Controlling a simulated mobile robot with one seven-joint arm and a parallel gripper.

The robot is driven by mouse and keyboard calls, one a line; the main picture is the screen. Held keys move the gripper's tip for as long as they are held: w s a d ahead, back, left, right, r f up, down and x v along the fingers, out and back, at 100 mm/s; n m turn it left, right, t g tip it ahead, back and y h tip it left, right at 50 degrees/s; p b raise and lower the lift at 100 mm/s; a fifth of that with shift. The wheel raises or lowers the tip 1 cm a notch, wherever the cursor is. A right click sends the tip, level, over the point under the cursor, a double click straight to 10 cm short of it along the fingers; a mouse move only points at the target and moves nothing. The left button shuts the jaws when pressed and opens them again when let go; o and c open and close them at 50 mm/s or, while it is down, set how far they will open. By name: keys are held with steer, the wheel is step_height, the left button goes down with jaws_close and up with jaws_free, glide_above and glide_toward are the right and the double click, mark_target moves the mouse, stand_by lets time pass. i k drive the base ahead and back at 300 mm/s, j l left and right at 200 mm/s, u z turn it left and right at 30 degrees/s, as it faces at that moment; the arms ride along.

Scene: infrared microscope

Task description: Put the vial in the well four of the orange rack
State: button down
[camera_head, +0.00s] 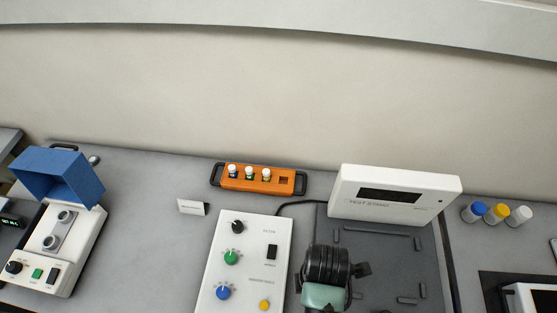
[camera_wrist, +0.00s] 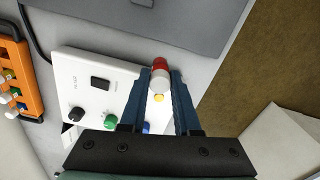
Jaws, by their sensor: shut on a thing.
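My gripper (camera_wrist: 160,88) is shut on a vial (camera_wrist: 160,76) with a red end and a whitish body, held between the blue fingertips in the wrist view. The orange rack (camera_head: 276,189) stands at the back of the bench in the head view, with black handles at both ends. Three white-capped vials sit in its wells from the left; the rightmost well (camera_head: 284,181) looks empty. The rack also shows at the left edge of the wrist view (camera_wrist: 28,72), apart from my gripper. In the head view my fingertips and the held vial are hidden.
A white control box (camera_head: 255,245) with knobs stands in front of the rack and below my gripper. A white display unit (camera_head: 440,190) is right of the rack. A small white label card (camera_head: 192,207) stands left. Several capped bottles (camera_head: 497,213) stand far right.

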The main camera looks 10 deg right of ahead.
mark_target(283, 183)
steer(key=i, duration=1.2)
